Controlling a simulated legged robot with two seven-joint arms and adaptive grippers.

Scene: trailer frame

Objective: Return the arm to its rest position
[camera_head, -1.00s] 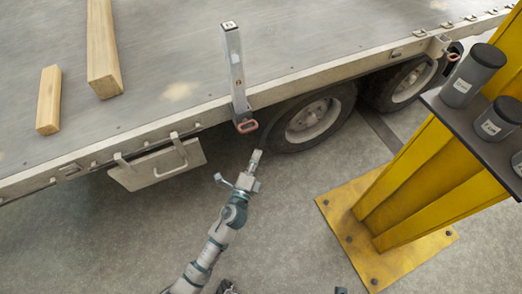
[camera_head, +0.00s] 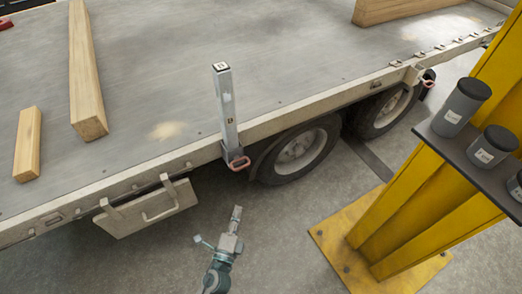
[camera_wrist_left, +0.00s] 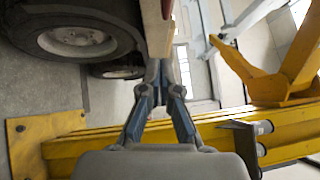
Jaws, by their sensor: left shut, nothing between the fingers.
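My left gripper (camera_head: 236,214) is low in the middle of the head view, over the grey floor in front of the trailer's side. It is shut and empty. In the left wrist view its fingers (camera_wrist_left: 158,72) meet at the tips, with nothing between them. Above it in the head view stands an upright metal post (camera_head: 227,105) at the trailer's edge, with a reddish latch handle (camera_head: 240,163) at its foot. The gripper is apart from the post and the handle. My right gripper is not in view.
The trailer bed (camera_head: 280,50) carries wooden beams (camera_head: 86,70). A hanging plate with a handle (camera_head: 150,210) and wheels (camera_head: 300,152) are along its side. At right a yellow column (camera_head: 425,195) bears a dark shelf (camera_head: 470,160) with several grey jars (camera_head: 462,105). Floor between is clear.

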